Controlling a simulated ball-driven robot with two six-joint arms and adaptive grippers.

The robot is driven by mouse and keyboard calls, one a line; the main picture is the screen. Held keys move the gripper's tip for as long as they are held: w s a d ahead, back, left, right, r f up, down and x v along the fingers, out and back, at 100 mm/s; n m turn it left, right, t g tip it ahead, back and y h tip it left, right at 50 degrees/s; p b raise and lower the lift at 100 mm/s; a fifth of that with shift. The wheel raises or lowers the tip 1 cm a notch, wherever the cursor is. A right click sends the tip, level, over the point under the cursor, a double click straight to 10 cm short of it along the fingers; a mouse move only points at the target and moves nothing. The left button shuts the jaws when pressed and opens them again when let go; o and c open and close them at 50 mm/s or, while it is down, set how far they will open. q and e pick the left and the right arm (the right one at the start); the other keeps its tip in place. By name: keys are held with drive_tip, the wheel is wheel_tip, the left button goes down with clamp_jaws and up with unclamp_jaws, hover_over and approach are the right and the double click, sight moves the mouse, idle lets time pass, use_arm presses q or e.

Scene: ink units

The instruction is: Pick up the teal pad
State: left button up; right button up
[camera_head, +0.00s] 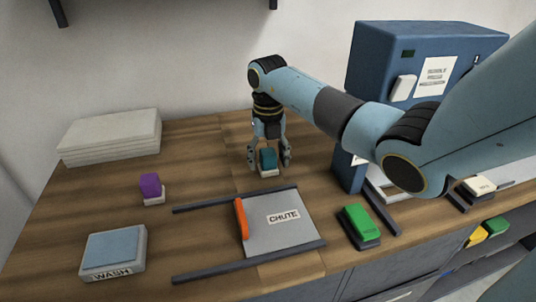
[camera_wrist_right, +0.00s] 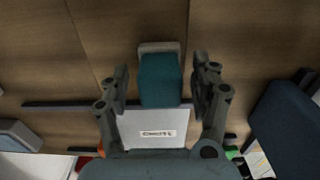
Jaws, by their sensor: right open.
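The teal pad (camera_head: 267,160) stands on a small pale base on the wooden counter, behind the chute plate. It also shows in the right wrist view (camera_wrist_right: 160,80), between the fingers. My right gripper (camera_head: 270,160) points down over it, open, with one finger on each side of the pad. In the right wrist view the right gripper (camera_wrist_right: 162,82) shows gaps between the fingers and the pad. My left gripper is in neither view.
A purple pad (camera_head: 150,186) and a wash tray (camera_head: 113,252) are at left. The chute plate (camera_head: 280,234) with an orange bar (camera_head: 241,218) lies in front between dark rails. A green pad (camera_head: 358,224) and a blue machine (camera_head: 410,70) stand right. White slabs (camera_head: 110,137) lie back left.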

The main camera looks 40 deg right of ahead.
sight(268, 151)
drive_tip(key=shift+c, duration=0.4)
drive_tip(key=c, duration=1.2)
drive_tip(key=shift+o, duration=0.2)
drive_tip(key=shift+r, duration=0.15)
wheel_tip(268, 151, up, 10)
drive_tip(key=shift+f+b, duration=0.1)
drive_tip(key=shift+b, duration=0.3)
drive_tip(key=o, duration=0.6)
drive_tip(key=c, duration=0.5)
drive_tip(key=shift+f, duration=0.1)
